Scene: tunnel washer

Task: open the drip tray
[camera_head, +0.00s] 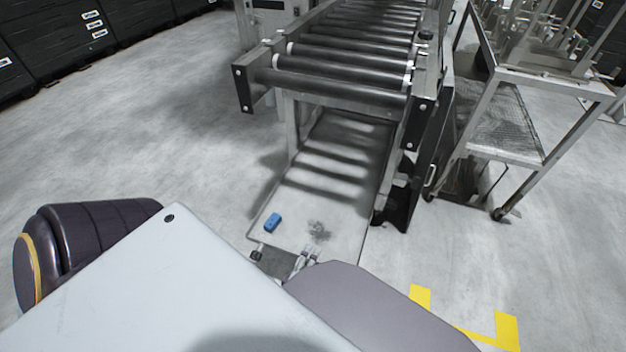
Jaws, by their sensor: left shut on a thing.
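The drip tray (285,215) is a flat, pale metal tray low under the roller conveyor. Its front part sticks out past the conveyor's near end, towards me. A small blue object (273,222) and a dark wet-looking patch lie on it near the front. My left gripper (308,256) is at the tray's front edge, shut on the tray there; my own body and arm hide part of the grip. My right gripper is not in view.
The roller conveyor (340,78) stands above the tray on metal legs. A wheeled metal rack (520,150) stands to the right. Black crates (60,40) line the back left. Yellow floor marks (507,330) lie at lower right. The floor to the left is clear.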

